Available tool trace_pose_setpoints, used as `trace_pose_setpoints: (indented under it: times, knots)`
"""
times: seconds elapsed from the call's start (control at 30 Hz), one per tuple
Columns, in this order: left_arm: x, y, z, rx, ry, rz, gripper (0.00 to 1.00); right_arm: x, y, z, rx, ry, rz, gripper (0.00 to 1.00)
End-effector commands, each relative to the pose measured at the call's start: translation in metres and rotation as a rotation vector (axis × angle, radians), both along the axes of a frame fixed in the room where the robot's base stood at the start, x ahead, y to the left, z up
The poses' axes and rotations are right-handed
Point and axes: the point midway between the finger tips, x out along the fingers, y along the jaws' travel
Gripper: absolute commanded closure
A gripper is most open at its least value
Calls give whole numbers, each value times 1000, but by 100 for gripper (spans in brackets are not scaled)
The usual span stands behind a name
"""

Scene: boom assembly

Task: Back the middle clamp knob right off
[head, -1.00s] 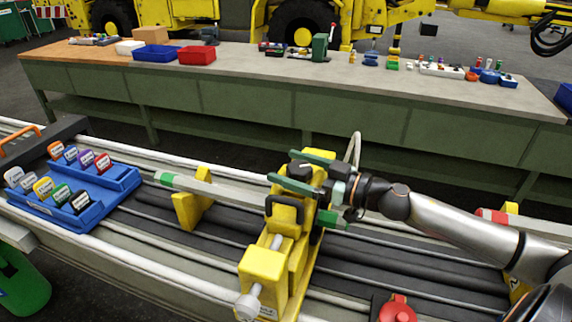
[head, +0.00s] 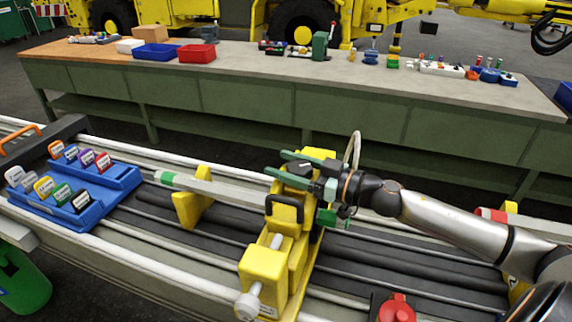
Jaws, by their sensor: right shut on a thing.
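The middle clamp (head: 262,272) is a yellow block on the rails, with a black handle on its near side. Its dark knob (head: 300,167) sits at the top, mostly covered by my right gripper. My right gripper (head: 292,168) reaches in from the right and its two green fingers are shut on the knob, one on each side. A grey bar (head: 218,190) with a green end band runs into the clamp from the left and rests on a yellow support (head: 191,210). My left gripper is out of view.
A blue tray (head: 128,182) with several coloured, labelled tags lies on the left of the rails. A red round button (head: 396,308) is at the front right. A long workbench (head: 330,92) with bins and small parts stands behind. The rails between tray and clamp are fairly clear.

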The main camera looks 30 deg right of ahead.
Motion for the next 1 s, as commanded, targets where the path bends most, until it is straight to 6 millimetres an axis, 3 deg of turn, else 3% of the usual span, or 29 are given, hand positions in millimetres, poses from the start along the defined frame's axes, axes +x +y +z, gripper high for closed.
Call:
trace_pose_setpoints:
  times: [0.03, 0.37, 0.67, 1.0]
  knots:
    - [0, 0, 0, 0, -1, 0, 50, 0, 0, 0, 0, 0, 0, 49]
    - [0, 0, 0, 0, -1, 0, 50, 0, 0, 0, 0, 0, 0, 86]
    - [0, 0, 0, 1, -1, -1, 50, 0, 0, 0, 2, 1, 34, 87]
    - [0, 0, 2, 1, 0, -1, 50, -3, 5, 2, -2, -3, 252, 87]
